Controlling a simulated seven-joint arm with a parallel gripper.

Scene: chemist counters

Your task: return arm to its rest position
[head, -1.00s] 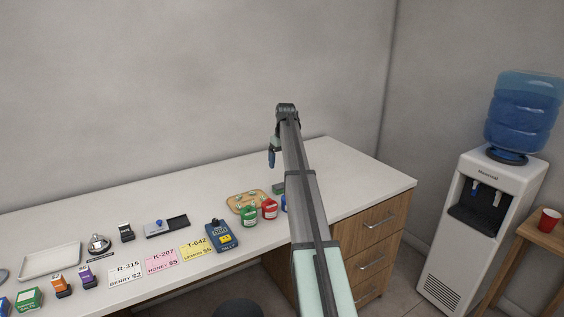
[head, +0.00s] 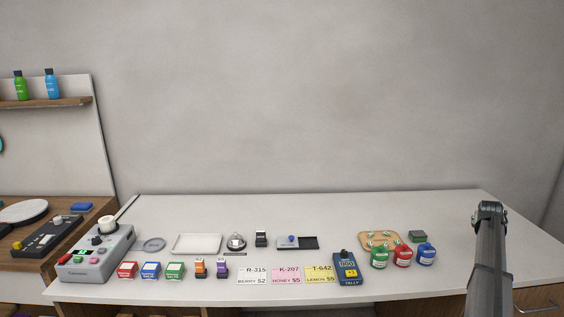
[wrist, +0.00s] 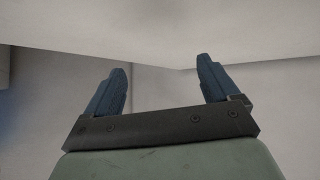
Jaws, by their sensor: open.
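My gripper shows in the wrist view (wrist: 160,85) with its two blue fingers wide apart and nothing between them. Beyond the fingers are only pale, plain surfaces. In the head view my arm rises at the right, over the right end of the white counter (head: 440,215). The fingers are hidden in that view.
A row of small boxes, price cards, a blue tally device (head: 346,268) and green, red and blue jars line the counter front. A wooden board (head: 366,238) lies behind the jars. A grey machine (head: 97,254) stands at the left end. The counter's back strip is clear.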

